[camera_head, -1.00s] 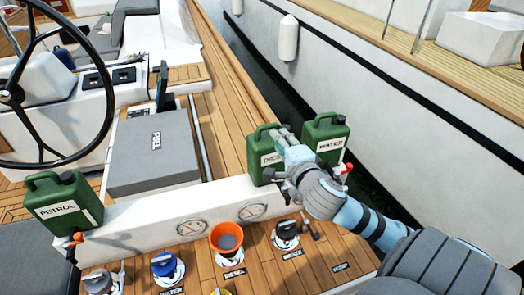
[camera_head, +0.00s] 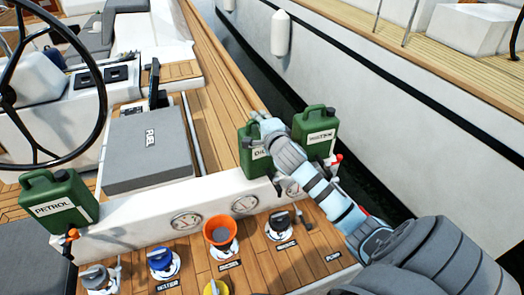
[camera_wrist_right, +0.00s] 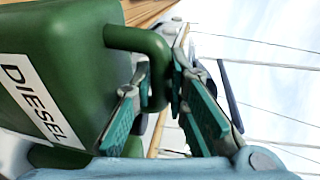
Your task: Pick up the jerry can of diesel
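The diesel jerry can (camera_head: 249,150) is green with a white label and stands upright behind the white ledge, right of centre in the head view. In the right wrist view the diesel can (camera_wrist_right: 60,45) fills the left side, its DIESEL label turned sideways. My right gripper (camera_head: 261,118) is at the top of this can; my forearm hides part of it. In the wrist view the fingers of my right gripper (camera_wrist_right: 163,90) lie on either side of the can's handle (camera_wrist_right: 150,45), with a small gap on the right side, so it looks open. My left gripper is out of view.
A similar green can (camera_head: 318,133) stands close on the right, and a petrol can (camera_head: 58,203) at the far left. An orange funnel (camera_head: 220,232) and several deck fittings are in front of the white ledge (camera_head: 140,228). The steering wheel (camera_head: 105,70) is upper left.

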